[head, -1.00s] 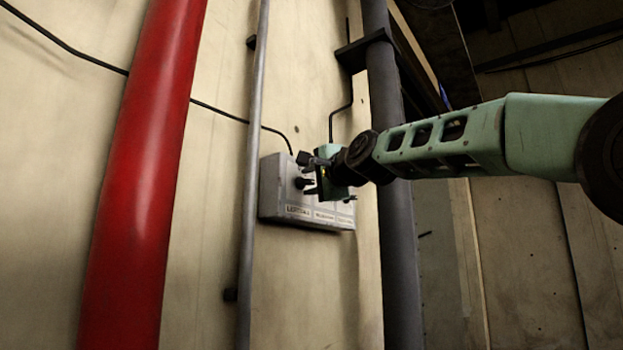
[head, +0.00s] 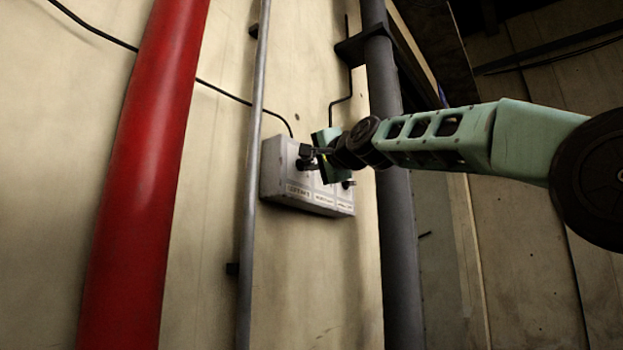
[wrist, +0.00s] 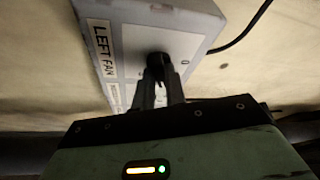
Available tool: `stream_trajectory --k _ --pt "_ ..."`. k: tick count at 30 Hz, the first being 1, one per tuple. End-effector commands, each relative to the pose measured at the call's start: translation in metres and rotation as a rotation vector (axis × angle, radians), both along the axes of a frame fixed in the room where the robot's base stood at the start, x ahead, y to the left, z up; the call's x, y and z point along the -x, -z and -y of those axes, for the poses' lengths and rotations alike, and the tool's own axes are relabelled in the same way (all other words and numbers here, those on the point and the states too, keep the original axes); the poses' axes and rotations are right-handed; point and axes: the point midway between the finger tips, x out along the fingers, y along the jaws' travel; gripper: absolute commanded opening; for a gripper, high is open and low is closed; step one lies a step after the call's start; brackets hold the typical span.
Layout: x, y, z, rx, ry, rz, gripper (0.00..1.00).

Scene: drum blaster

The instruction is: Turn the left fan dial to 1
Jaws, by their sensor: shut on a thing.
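The grey control box (head: 275,180) is fixed to the wall, with labels along its lower front edge. In the wrist view the box (wrist: 205,20) carries a "LEFT FAN" label (wrist: 103,48) beside a black dial (wrist: 157,62). My gripper (wrist: 160,75) is shut on this left fan dial, with a finger on each side of it. In the head view my gripper (head: 308,160) is at the left part of the box front and partly covers it. The dial's pointer direction is hidden by the fingers. A "0" mark shows beside the dial in the wrist view.
Another black dial (head: 348,184) sticks out at the right of the box. A thin grey pipe (head: 250,200) runs just left of the box, and a thick dark pipe (head: 398,240) just right. A large red pipe (head: 145,170) stands further left. Black cables run along the wall.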

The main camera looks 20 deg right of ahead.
Motion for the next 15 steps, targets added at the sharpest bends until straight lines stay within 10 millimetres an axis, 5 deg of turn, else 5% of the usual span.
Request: stream_trajectory --k 1,15 --pt "-0.0012 0.0112 0.0013 0.029 0.002 0.023 0.00" --pt "-0.0022 0.0081 0.0024 0.291 0.000 0.209 0.00"
